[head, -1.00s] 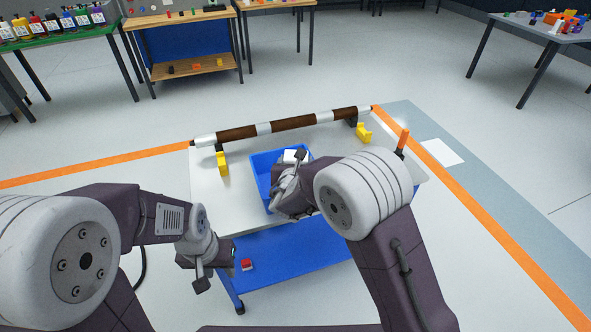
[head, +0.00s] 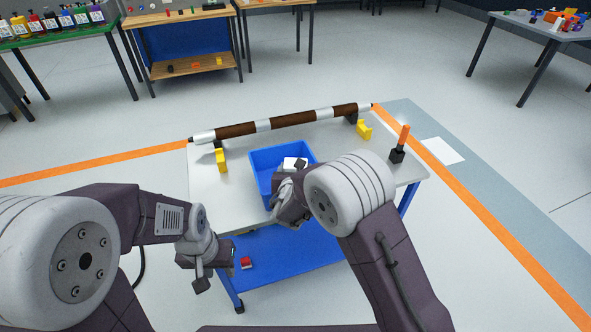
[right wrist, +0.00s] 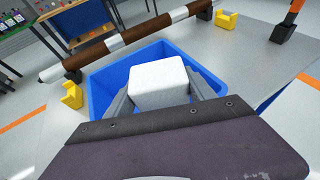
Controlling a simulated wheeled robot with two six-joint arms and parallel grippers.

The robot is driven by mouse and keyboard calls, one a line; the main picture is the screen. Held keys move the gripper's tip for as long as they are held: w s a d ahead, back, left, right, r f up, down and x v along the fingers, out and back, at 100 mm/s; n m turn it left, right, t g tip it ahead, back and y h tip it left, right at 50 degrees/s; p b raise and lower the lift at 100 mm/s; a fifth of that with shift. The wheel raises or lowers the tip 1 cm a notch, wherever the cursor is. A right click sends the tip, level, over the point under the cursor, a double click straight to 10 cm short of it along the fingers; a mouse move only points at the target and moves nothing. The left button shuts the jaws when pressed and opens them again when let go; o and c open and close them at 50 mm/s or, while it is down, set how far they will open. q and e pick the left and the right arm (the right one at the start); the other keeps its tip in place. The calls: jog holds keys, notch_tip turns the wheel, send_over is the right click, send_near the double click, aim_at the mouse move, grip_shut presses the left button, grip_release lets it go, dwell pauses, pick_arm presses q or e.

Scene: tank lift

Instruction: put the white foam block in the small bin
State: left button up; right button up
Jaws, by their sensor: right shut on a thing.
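The white foam block (head: 294,163) shows over the far right part of the small blue bin (head: 258,171) on the cart top. In the right wrist view, the block (right wrist: 158,82) is between the two grey fingers of my right gripper (right wrist: 160,94), which is shut on it. The block lies within the bin's outline there; I cannot tell whether it touches the floor of the bin. In the head view, my right wrist hides the bin's near right side. My left gripper (head: 216,268) hangs at the cart's near left, away from the bin; its finger gap is unclear.
A brown and white roller (head: 290,122) spans the cart's far edge, with yellow blocks (head: 221,160) (head: 364,130) near its ends. An orange post on a black base (head: 398,154) stands at the right. A red item (head: 246,263) lies on the blue lower shelf (head: 290,262).

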jog(key=shift+f, duration=0.2)
jog(key=o, duration=1.3)
jog(key=shift+r+p, duration=0.3)
jog(key=shift+r, duration=0.05)
jog(key=shift+r+p, duration=0.75)
jog(key=shift+p, duration=0.15)
jog(key=shift+s+a+b, duration=0.15)
jog(key=shift+s+b, duration=0.35)
jog(key=shift+s, duration=0.4)
jog(key=v, duration=1)
jog(key=shift+f, duration=0.1)
